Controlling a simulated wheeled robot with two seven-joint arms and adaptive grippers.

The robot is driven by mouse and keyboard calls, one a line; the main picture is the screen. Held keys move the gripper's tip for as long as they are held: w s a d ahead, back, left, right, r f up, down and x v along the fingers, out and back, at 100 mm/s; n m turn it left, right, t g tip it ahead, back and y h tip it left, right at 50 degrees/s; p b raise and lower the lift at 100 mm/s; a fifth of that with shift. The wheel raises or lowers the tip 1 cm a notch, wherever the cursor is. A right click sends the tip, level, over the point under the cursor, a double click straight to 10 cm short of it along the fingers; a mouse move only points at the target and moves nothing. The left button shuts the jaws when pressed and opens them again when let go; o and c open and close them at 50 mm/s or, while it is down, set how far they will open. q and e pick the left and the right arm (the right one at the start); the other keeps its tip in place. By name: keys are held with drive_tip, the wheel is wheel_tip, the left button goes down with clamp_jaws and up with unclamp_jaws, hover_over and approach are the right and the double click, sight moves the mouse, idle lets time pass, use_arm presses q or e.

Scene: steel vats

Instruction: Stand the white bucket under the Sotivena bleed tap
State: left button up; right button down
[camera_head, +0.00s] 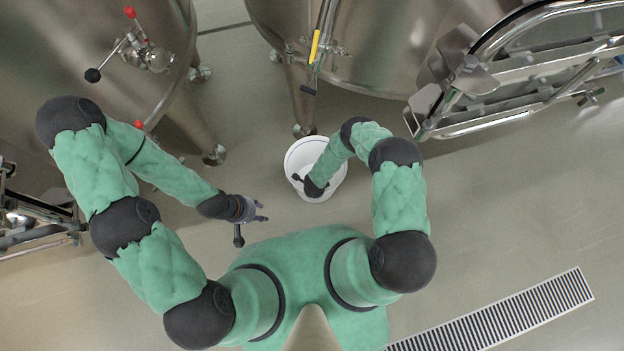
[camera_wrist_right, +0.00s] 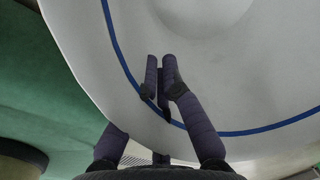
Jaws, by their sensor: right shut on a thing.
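The white bucket (camera_head: 297,160) stands upright, or nearly so, in front of the middle vat's leg; I cannot tell whether its base touches the floor. My right gripper (camera_head: 311,188) is at its near side. In the right wrist view the fingers (camera_wrist_right: 162,75) are close together at the wall of the bucket (camera_wrist_right: 240,60), which has a blue line inside and looks empty. My left gripper (camera_head: 264,211) is open and empty, left of the bucket. A yellow-handled valve (camera_head: 314,47) is on the middle vat, beyond the bucket. No Sotivena name is readable.
The left steel vat (camera_head: 60,60) carries a valve with red and black knobs (camera_head: 143,52); its leg (camera_head: 205,145) is left of the bucket. The middle vat (camera_head: 380,45) stands behind. Metal steps (camera_head: 510,85) are at the upper right. A floor grate (camera_head: 500,318) lies lower right, with clear floor between.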

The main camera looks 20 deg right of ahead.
drive_tip(key=shift+w+a+f, duration=0.15)
drive_tip(key=shift+a+f, duration=0.1)
drive_tip(key=shift+f, duration=0.1)
drive_tip(key=f+b, duration=0.1)
drive_tip(key=f, duration=0.2)
drive_tip(key=shift+a+f+b, duration=0.15)
drive_tip(key=shift+a+b, duration=0.05)
drive_tip(key=shift+b, duration=0.2)
drive_tip(key=shift+f, duration=0.15)
drive_tip(key=c, duration=1.4)
unclamp_jaws()
